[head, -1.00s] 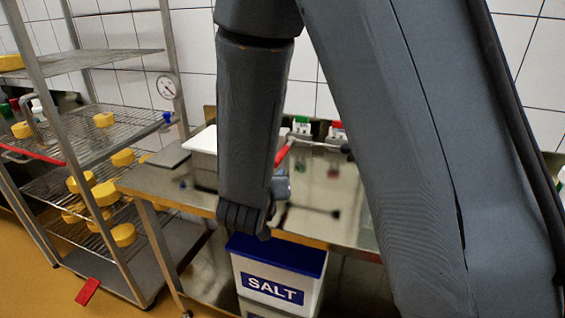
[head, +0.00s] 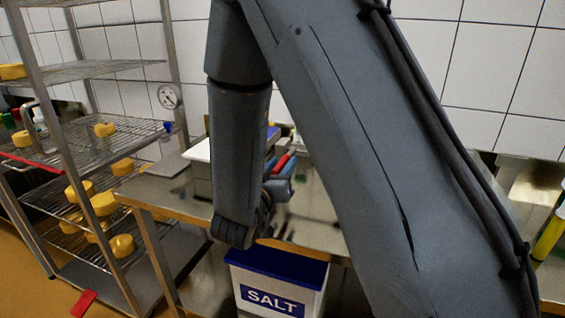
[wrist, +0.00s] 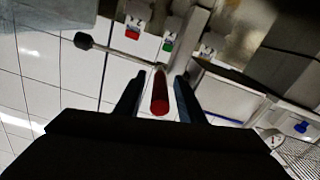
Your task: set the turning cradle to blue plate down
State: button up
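The red bar (wrist: 160,95), apparently a handle of the cradle, lies between my gripper's two fingers in the wrist view, with a gap showing on each side. It also shows as a red piece (head: 281,163) beside my wrist in the head view. My gripper (wrist: 159,85) is open around it. In the wrist view a metal rod with a black knob (wrist: 83,40) crosses behind, near small white blocks with a red mark (wrist: 132,33) and a green mark (wrist: 168,45). My arm hides most of the cradle, and I cannot tell which plate is down.
A steel table (head: 165,192) carries a white tub (head: 200,172). A salt bin (head: 275,285) with a blue lid stands below its front edge. A wire rack (head: 130,135) with yellow cheeses is at the left. A red object (head: 82,302) lies on the floor.

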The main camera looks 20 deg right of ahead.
jog(key=shift+w+d, duration=0.35)
jog(key=shift+w, duration=0.05)
grip_shut()
jog(key=shift+r+p, duration=0.2)
jog(key=shift+p, duration=0.3)
